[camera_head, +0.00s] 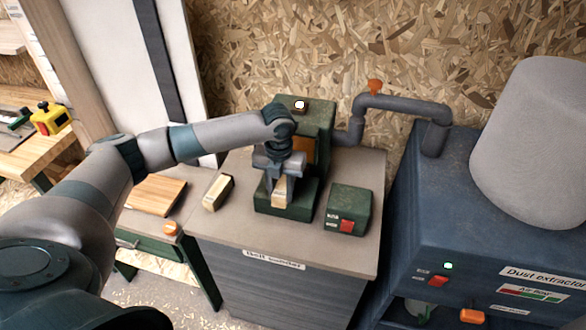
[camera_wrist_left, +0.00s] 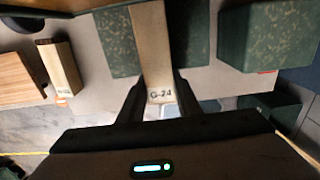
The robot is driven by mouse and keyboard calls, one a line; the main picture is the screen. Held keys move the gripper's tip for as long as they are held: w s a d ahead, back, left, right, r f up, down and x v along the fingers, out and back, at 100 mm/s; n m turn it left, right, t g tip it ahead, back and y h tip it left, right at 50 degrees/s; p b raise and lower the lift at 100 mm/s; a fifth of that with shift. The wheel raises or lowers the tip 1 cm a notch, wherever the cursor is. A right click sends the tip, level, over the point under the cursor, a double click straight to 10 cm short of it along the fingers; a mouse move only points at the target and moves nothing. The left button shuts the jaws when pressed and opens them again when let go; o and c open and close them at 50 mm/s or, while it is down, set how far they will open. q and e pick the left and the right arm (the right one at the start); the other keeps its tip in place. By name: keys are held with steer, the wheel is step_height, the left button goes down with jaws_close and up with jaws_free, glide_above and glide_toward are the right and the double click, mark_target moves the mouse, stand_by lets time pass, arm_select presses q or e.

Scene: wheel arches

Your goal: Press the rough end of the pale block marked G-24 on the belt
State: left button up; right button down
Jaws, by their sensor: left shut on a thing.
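My left gripper (camera_head: 281,183) is shut on the pale block (camera_head: 280,194) and holds it over the green base of the belt sander (camera_head: 318,116). In the left wrist view the block (camera_wrist_left: 152,52) lies between the fingers, with the mark G-24 on its near end. Its far end runs toward the sander and leaves the top of that view, so its roughness and any contact with the belt are hidden. The orange-brown belt (camera_head: 304,152) is partly covered by my wrist in the head view. My right gripper is not in view.
A green switch box (camera_head: 350,203) with a red switch stands right of the sander. A grey hose (camera_head: 400,103) runs to the blue dust extractor (camera_head: 480,240), whose green lamp is lit.

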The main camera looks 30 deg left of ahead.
arm_select(q)
steer(key=s+p, duration=0.2)
steer(key=s, duration=0.1)
steer(key=s+d+r+p, duration=0.1)
steer(key=s+p, duration=0.1)
steer(key=shift+d+r, duration=0.1)
stand_by(0.3)
steer(key=shift+w, duration=0.1)
stand_by(0.5)
